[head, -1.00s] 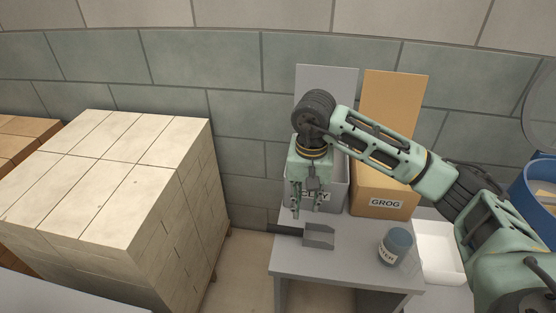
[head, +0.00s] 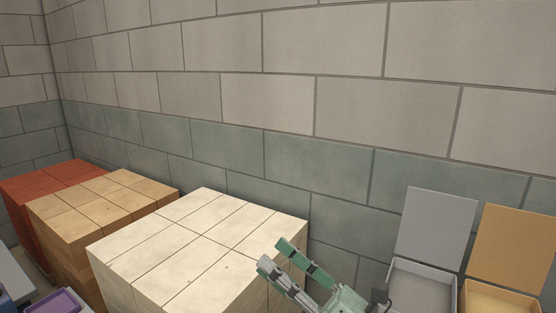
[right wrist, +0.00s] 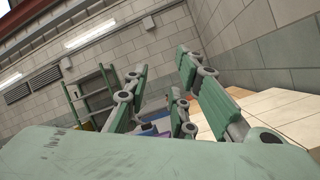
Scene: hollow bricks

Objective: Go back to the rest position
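My right gripper (head: 272,254) shows at the bottom of the head view, in front of the pale brick stack, pointing up and to the left. Most of my right arm lies outside the head view. My left gripper is not in view.
A pale brick stack (head: 175,245), a tan stack (head: 105,200) and a red stack (head: 45,183) line the block wall. A grey bin (head: 424,280) and an orange box (head: 500,298) with raised lids stand at right. A purple tray (head: 55,303) shows at lower left.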

